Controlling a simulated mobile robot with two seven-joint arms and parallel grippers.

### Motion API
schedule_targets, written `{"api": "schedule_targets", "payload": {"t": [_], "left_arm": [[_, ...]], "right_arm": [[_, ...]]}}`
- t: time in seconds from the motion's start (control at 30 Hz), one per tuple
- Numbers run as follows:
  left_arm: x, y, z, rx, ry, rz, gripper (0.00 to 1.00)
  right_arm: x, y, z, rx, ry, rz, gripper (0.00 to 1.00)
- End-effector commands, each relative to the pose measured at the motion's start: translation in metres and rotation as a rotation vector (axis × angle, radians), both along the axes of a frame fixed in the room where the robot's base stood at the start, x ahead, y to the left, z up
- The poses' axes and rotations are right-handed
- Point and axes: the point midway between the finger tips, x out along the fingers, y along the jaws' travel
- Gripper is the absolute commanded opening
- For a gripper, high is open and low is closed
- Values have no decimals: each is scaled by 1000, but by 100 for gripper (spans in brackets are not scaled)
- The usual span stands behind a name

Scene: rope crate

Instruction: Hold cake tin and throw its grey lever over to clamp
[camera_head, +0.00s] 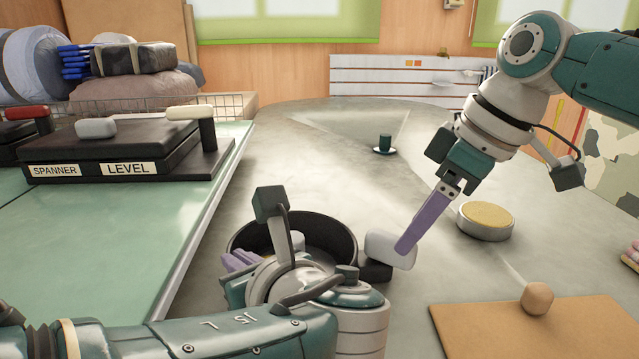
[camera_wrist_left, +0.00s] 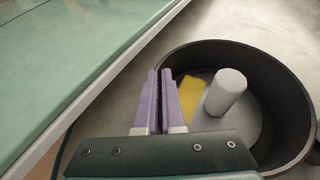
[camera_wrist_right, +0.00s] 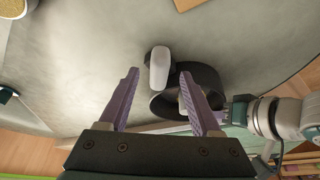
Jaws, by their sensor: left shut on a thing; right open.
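The cake tin (camera_head: 335,232) is a dark, round, open tin on the grey table, partly hidden by my left wrist. The grey lever (camera_head: 388,248) is a pale rounded handle on a dark mount at the tin's right side; it also shows in the right wrist view (camera_wrist_right: 159,68). My left gripper (camera_wrist_left: 158,82) is shut on the tin's rim at its left side. My right gripper (camera_head: 408,245) is open, its purple fingers pointing down beside the lever. In the right wrist view its fingers stand apart with nothing held; whether they touch the lever is unclear.
Inside the tin are a pale grey cylinder (camera_wrist_left: 226,92) and a yellow patch (camera_wrist_left: 191,98). A round cork-topped tin (camera_head: 485,220) and a brown board (camera_head: 520,320) with a knob lie right. A green counter (camera_head: 120,240) borders the left. The middle back is mostly clear.

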Motion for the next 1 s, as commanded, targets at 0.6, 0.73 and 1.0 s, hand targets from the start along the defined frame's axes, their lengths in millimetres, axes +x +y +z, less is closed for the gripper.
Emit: {"api": "schedule_targets", "payload": {"t": [0.6, 0.73, 1.0], "left_arm": [[0, 0, 0, 0, 1, 1, 0], [0, 0, 0, 0, 1, 1, 0], [0, 0, 0, 0, 1, 1, 0]], "right_arm": [[6, 8, -24, -1, -1, 1, 65], [6, 8, -24, -1, -1, 1, 50], [6, 8, -24, -1, -1, 0, 20]]}}
